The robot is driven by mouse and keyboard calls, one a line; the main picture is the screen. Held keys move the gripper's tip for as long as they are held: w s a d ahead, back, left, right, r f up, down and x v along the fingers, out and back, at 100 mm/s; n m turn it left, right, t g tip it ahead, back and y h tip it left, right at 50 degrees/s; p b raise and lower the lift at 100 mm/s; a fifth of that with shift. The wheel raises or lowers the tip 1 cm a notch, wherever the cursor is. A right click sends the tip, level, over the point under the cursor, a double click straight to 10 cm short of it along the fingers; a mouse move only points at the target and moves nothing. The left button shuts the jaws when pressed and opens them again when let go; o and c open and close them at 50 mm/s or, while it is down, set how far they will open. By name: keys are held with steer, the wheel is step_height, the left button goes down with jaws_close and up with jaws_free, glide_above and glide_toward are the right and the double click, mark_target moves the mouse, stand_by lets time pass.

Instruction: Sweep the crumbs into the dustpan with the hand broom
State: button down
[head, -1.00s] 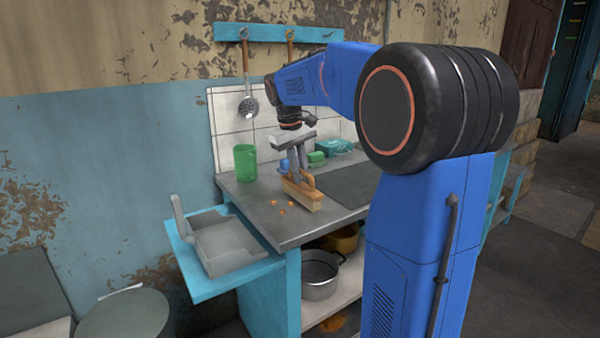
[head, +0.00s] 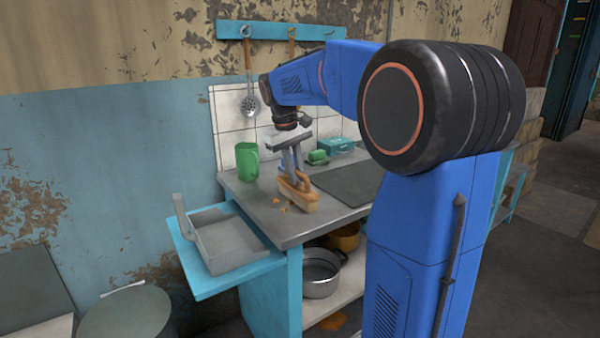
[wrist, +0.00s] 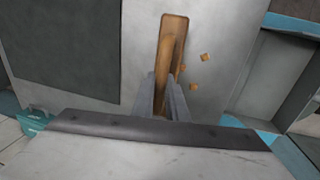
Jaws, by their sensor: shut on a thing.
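My gripper (head: 291,160) is shut on the handle of the wooden hand broom (head: 299,195), whose block stands on the grey counter. In the wrist view the broom (wrist: 173,45) runs away from my gripper (wrist: 168,98). A few orange crumbs (head: 281,207) lie on the counter just left of the broom; in the wrist view the crumbs (wrist: 194,70) lie right of it. The grey dustpan (head: 228,242) sits on a blue side shelf left of and below the counter edge, its open side toward the counter. It is empty.
The grey counter (head: 255,205) has a green cup (head: 247,161) at the back left. A green sponge (head: 317,157) and a teal box (head: 335,146) stand behind the broom. A dark plate (head: 350,184) lies to the right. A pot (head: 320,272) is on the shelf below.

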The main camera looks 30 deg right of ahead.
steer(key=shift+a, duration=0.7)
steer(key=shift+a, duration=0.2)
steer(key=shift+s+a, duration=0.15)
steer(key=shift+a, duration=1.5)
steer(key=shift+a, duration=1.8)
steer(key=shift+s+a, duration=0.1)
steer(key=shift+a, duration=1.75)
